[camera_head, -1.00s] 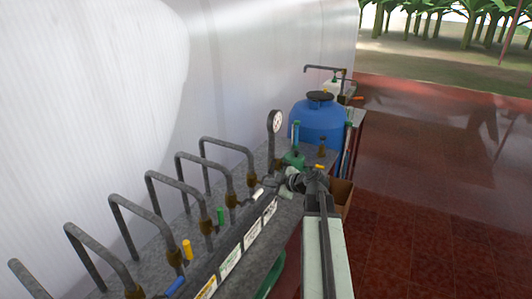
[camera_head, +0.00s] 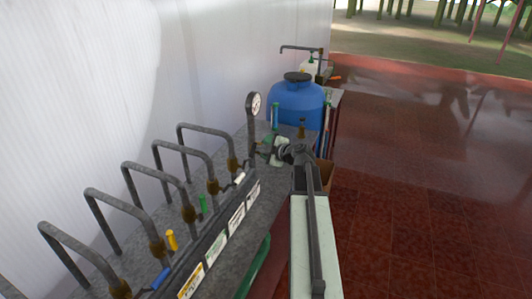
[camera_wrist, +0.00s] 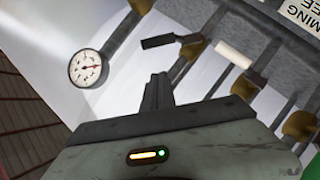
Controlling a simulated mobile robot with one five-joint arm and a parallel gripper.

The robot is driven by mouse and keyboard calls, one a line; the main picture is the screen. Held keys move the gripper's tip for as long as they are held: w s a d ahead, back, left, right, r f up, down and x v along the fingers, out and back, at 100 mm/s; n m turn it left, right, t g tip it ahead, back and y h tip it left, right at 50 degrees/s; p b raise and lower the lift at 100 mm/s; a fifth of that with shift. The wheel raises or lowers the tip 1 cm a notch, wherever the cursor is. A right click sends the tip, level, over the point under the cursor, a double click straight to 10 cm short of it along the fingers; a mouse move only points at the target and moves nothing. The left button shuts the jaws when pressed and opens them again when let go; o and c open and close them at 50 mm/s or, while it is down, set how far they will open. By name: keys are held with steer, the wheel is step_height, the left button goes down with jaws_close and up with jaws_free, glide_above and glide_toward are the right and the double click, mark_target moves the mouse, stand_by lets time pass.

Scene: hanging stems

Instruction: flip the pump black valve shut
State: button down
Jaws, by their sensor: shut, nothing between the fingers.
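The black valve handle (camera_wrist: 158,41) shows in the wrist view, sticking out to the left from its brass valve body (camera_wrist: 192,47). My gripper (camera_wrist: 157,90) is shut and empty. Its fingertips are just below the black handle in the wrist view, and I cannot tell whether they touch it. In the head view my gripper (camera_head: 264,149) is over the far end of the pipe row, beside the gauge post.
A white handle (camera_wrist: 233,53) is on the neighbouring valve. Green (camera_head: 202,204), yellow (camera_head: 172,240) and blue handles follow along the row. A round gauge (camera_head: 256,103) stands close by. A blue tank (camera_head: 296,102) stands behind. The red floor (camera_head: 420,190) is open to the right.

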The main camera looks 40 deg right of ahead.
steer(key=w+d+f+b, duration=0.2)
steer(key=w+f+b, duration=0.1)
steer(key=w, duration=0.4)
steer(key=shift+f+b, duration=0.4)
steer(key=shift+f, duration=0.35)
